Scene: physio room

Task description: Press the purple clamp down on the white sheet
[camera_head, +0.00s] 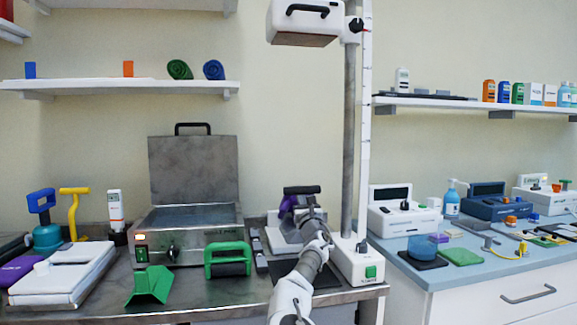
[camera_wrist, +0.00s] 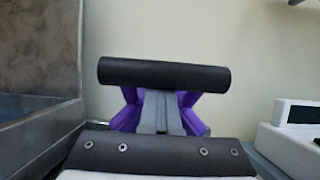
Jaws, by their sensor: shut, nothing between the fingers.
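The purple clamp (camera_head: 287,204) stands on the bench right of the metal box, partly hidden behind my arm. Its black handle bar (camera_head: 302,190) is raised, and the bar (camera_wrist: 164,74) also spans the wrist view. My gripper (camera_head: 309,205) is shut and empty, close in front of the clamp; contact cannot be told.
The metal box with its raised lid (camera_head: 193,170) stands left of the clamp. A green-handled roller (camera_head: 228,259) and a green wedge (camera_head: 150,286) lie in front of it. A lamp post with a white base (camera_head: 357,262) stands close at the right.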

